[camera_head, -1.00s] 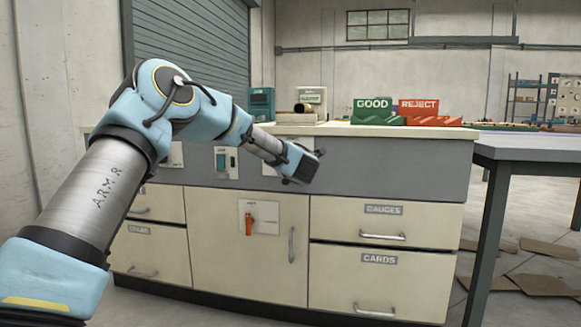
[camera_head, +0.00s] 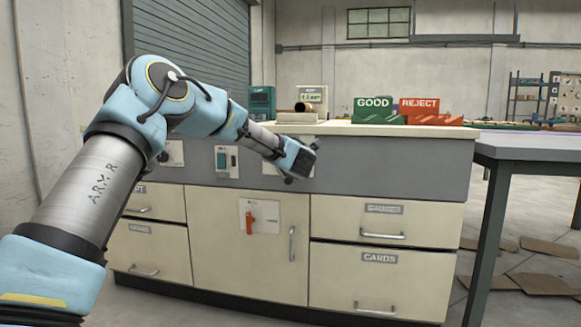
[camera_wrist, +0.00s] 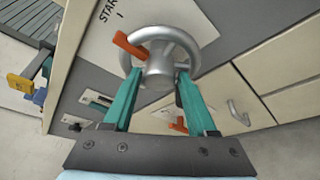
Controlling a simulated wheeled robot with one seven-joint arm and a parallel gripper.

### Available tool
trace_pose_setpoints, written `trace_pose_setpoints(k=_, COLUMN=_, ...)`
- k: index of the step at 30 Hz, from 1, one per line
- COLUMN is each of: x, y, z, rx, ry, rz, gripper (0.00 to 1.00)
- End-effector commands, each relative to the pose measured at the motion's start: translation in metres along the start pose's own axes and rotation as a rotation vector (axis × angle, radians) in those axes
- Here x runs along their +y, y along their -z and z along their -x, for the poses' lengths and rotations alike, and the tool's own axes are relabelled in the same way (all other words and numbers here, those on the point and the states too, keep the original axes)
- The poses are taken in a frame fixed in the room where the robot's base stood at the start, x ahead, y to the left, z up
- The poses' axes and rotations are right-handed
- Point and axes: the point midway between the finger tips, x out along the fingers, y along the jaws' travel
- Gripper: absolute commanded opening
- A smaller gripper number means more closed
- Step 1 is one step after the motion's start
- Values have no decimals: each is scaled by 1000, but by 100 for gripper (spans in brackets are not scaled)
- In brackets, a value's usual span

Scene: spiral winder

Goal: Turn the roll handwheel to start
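The handwheel is a silver ring with a thick hub (camera_wrist: 160,66) and an orange grip or pointer at its upper left, in the wrist view. A plate behind it reads START I (camera_wrist: 112,14). My gripper (camera_wrist: 160,74) is open, its two teal fingers apart at the lower part of the wheel, one on each side of the hub. I cannot tell whether they touch it. In the head view my gripper (camera_head: 297,161) is at the grey front panel of the cabinet (camera_head: 390,165); the wheel is hidden behind it there.
A red rotary switch (camera_head: 250,218) is on the cabinet door below. Green GOOD (camera_head: 374,109) and red REJECT (camera_head: 425,112) racks stand on the worktop, beside a small display (camera_head: 312,96). A grey table (camera_head: 530,146) stands to the right.

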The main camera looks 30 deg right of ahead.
Motion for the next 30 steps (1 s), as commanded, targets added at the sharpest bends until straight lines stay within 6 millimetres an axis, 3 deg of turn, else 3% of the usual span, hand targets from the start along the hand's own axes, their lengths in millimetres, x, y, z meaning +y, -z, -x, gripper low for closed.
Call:
trace_pose_setpoints(k=5, x=0, y=0, z=0, rx=-1, ry=-1, rz=-1, gripper=78)
trace_pose_setpoints(k=14, x=1, y=-2, z=4, rx=-2, ry=-1, rz=-2, gripper=78)
trace_pose_setpoints(k=17, x=2, y=-2, z=15, rx=-3, ry=0, rz=-4, gripper=78)
trace_pose_setpoints(k=30, x=2, y=-2, z=94, rx=-3, ry=-1, rz=-3, gripper=78)
